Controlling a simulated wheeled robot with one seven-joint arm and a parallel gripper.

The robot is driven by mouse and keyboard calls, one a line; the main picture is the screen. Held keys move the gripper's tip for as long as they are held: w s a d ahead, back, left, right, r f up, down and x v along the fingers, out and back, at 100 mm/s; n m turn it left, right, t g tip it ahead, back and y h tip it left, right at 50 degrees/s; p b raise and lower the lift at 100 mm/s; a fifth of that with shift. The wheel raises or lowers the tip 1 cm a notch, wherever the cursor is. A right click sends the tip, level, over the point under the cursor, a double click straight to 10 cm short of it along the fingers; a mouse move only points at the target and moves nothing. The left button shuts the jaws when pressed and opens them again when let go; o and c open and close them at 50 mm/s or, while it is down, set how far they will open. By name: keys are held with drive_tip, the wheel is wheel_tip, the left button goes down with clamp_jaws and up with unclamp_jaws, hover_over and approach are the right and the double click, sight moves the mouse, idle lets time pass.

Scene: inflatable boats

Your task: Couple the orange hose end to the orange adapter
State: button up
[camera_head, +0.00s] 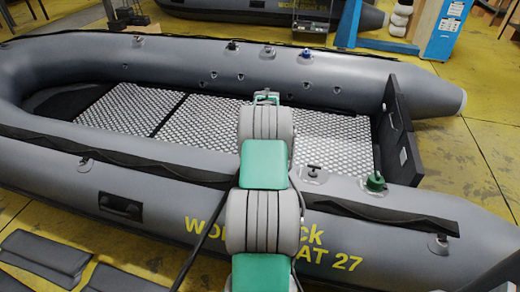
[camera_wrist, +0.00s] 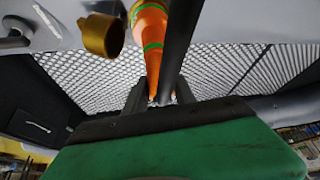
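In the wrist view an orange tapered piece (camera_wrist: 150,42) with green bands runs from the top edge down to between my fingers. A black hose (camera_wrist: 178,42) runs close along its right side. I cannot tell whether this piece is the hose end or the adapter. My gripper (camera_wrist: 161,93) has its dark fingers apart, with the orange tip and part of the hose between them. Whether the fingers press on either is hidden.
A grey inflatable boat (camera_head: 120,205) with a patterned metal floor (camera_head: 330,137) lies under my arm. A green fitting (camera_head: 375,182) stands on its near tube. A blue-topped fitting (camera_head: 306,53) sits on the far tube. A brass-coloured ring (camera_wrist: 101,35) shows in the wrist view.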

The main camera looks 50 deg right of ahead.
drive_tip(key=o, duration=0.5)
drive_tip(key=shift+c, duration=0.2)
